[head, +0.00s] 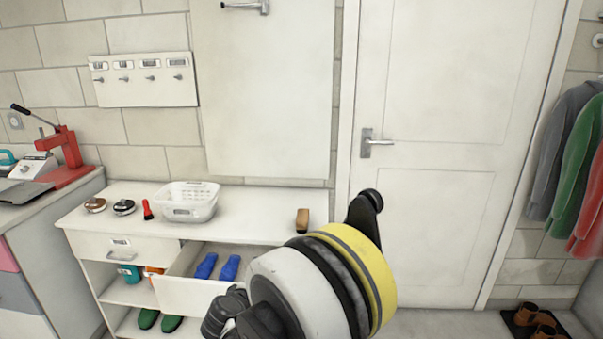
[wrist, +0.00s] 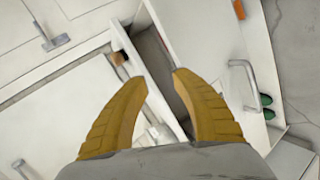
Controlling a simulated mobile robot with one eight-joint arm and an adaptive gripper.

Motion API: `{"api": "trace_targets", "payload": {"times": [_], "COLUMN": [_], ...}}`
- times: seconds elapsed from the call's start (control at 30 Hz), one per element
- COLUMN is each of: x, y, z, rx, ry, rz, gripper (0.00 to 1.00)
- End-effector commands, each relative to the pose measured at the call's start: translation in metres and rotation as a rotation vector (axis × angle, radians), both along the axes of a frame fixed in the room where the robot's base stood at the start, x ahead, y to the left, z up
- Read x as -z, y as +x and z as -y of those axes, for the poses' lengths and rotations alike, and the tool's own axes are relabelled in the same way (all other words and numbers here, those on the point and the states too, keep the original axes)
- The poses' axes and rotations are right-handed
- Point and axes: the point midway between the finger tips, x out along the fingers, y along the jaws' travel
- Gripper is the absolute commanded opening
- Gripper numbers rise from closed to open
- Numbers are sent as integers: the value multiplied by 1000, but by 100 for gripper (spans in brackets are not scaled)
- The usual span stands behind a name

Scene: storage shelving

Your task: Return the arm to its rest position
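My arm fills the lower middle of the head view, in front of the white cabinet (head: 240,224). My gripper (wrist: 159,79) shows in the wrist view as two yellow fingers spread apart, with nothing held between them. Its fingers cannot be made out in the head view. Beyond the fingers is the open drawer (head: 192,295), which also shows in the wrist view as pale panels around a dark gap. I cannot tell the exact distance between the fingers and the drawer.
Blue shoes (head: 229,267) lie in the open drawer, partly near my arm. A closed door (head: 430,130) is at the right. Green shoes (head: 148,318) sit on the lower shelf.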

Motion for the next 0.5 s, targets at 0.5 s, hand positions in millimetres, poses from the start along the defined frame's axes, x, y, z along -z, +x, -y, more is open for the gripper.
{"api": "trace_targets", "payload": {"times": [0.5], "x": [-149], "y": [-112], "z": [220], "rx": [364], "ry": [489], "rz": [-217], "gripper": [32]}}
